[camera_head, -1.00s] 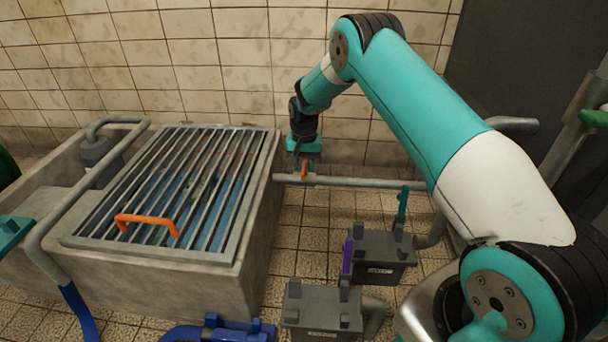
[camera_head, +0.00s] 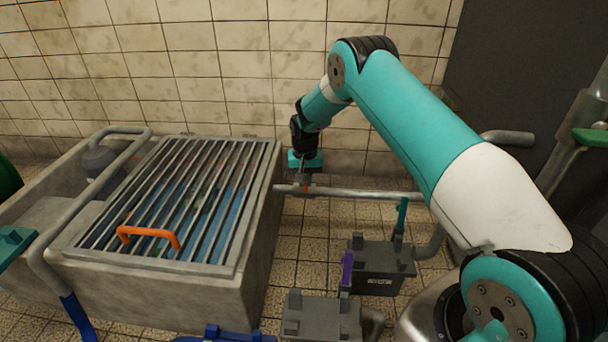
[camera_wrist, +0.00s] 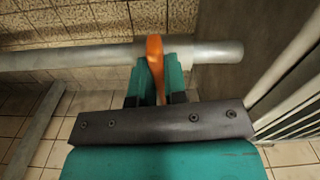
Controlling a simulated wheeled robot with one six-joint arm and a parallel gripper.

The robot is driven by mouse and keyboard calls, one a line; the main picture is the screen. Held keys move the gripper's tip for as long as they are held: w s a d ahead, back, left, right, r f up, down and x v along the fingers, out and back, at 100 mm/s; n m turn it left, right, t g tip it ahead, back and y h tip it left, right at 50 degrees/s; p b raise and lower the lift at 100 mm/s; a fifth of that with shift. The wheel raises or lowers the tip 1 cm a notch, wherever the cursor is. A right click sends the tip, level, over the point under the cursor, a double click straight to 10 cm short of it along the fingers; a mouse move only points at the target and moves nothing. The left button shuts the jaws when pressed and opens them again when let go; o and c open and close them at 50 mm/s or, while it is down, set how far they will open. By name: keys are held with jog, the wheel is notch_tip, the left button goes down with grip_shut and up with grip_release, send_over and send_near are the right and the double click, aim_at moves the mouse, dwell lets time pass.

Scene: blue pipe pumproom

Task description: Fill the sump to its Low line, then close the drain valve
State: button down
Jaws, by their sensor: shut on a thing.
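The concrete sump (camera_head: 150,295) stands at the left in the head view, covered by a metal grate (camera_head: 90,240) with an orange handle (camera_head: 148,234). Blue water (camera_head: 205,215) shows between the bars; no Low line can be made out. A grey drain pipe (camera_head: 360,193) runs from the sump's right wall. My gripper (camera_head: 306,184) is at this pipe close to the sump. In the wrist view, the gripper's teal fingers (camera_wrist: 157,82) are shut on an orange valve lever (camera_wrist: 155,62), which stands across the grey pipe (camera_wrist: 80,57).
A bent grey pipe (camera_head: 45,245) with a blue end crosses the sump's left side. A tiled wall (camera_head: 230,60) is behind.

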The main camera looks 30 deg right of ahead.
jog(key=shift+d+n, duration=0.1)
jog(key=shift+n, duration=0.5)
jog(key=c, duration=1.2)
grip_release()
jog(key=shift+o, duration=0.2)
notch_tip(320, 180, up, 18)
jog(key=p, duration=0.8)
jog(key=shift+f, duration=0.25)
